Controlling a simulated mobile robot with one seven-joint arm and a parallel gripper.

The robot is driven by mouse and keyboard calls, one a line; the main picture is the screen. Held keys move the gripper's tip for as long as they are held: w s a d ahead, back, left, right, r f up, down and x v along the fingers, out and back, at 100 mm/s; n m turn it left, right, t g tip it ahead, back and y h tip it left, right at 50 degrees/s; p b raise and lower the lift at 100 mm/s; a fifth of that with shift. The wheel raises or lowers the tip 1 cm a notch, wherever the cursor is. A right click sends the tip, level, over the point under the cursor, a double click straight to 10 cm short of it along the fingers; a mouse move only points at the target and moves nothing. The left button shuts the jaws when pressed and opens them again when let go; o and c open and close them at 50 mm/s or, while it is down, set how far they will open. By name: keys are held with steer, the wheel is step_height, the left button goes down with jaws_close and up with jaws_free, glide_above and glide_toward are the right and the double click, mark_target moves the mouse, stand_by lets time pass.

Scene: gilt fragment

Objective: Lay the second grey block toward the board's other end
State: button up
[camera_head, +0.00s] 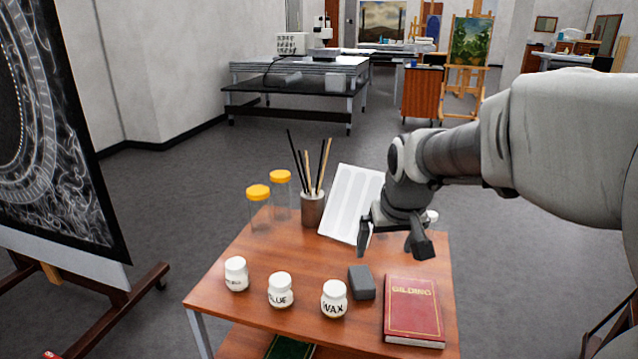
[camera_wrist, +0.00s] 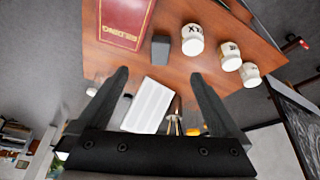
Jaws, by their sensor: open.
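One dark grey block (camera_head: 361,283) lies on the wooden table, between the WAX jar and the red book; it also shows in the wrist view (camera_wrist: 160,48). A pale board with lighter stripes (camera_head: 348,205) lies at the table's back, partly behind my gripper; it also shows in the wrist view (camera_wrist: 149,104). My gripper (camera_head: 393,247) is open and empty, pointing down above the table, behind the block in the head view. Its two fingers stand wide apart in the wrist view (camera_wrist: 161,78). I cannot make out another grey block; my gripper hides part of the board.
The red GILDING book (camera_head: 413,308) lies right of the block. White jars, including WAX (camera_head: 334,299) and GLUE (camera_head: 280,290), line the front left. A cup of brushes (camera_head: 313,208) and orange-lidded jars (camera_head: 259,205) stand at back left. Mid-table is clear.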

steer(key=w+f, duration=0.5)
steer(key=w, duration=0.3)
steer(key=b, duration=0.5)
glide_toward(362, 277)
steer(key=x, duration=1)
steer(key=shift+w+f, duration=0.2)
steer(key=shift+f, duration=0.1)
steer(key=shift+r, duration=0.1)
steer(key=c, duration=1.5)
